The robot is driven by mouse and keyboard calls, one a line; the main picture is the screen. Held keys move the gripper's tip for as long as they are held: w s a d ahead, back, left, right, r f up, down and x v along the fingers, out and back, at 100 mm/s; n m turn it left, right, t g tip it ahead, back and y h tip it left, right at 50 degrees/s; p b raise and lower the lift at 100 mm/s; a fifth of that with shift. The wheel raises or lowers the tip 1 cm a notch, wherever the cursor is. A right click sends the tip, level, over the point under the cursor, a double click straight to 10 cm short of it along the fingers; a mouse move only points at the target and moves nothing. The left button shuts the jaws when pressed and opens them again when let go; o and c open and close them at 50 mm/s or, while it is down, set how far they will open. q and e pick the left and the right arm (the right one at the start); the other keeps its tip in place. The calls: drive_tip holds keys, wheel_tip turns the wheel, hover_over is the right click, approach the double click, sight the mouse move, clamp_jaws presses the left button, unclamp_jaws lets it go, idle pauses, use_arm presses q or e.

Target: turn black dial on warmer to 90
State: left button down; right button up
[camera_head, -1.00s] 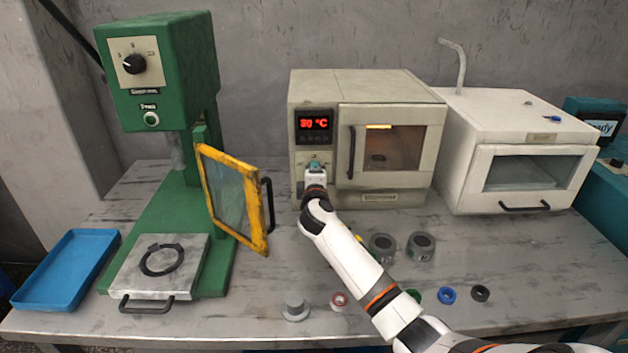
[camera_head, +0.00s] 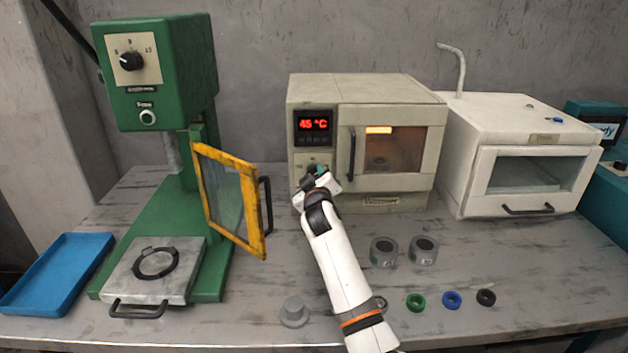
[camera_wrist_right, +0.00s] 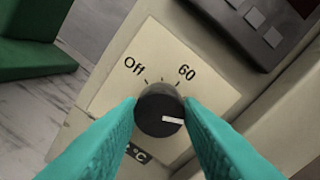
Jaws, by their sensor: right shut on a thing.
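The warmer (camera_head: 390,91) is a beige box with a red display (camera_head: 315,124) that reads about 45 °C. Its black dial (camera_wrist_right: 159,110) sits on a cream plate (camera_wrist_right: 215,100) below the display. "Off" and "60" are printed around the dial; other marks are hidden by my fingers. The dial's white pointer line points right in the tilted wrist view. My right gripper (camera_head: 318,173) is at the dial, its teal fingers (camera_wrist_right: 159,108) shut on opposite sides of it. In the head view the gripper hides the dial. My left gripper is not in view.
The warmer's door (camera_head: 390,160) is closed. A green press (camera_head: 160,80) with an open yellow-framed guard (camera_head: 225,155) stands left. A white oven (camera_head: 525,130) stands right. Grey cups (camera_head: 384,250) and coloured rings (camera_head: 452,299) lie in front, right of my arm.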

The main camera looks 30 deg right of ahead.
drive_tip(key=shift+f+m, duration=0.1)
drive_tip(key=shift+m, duration=0.5)
drive_tip(key=o, duration=1)
drive_tip(key=v, duration=1.2)
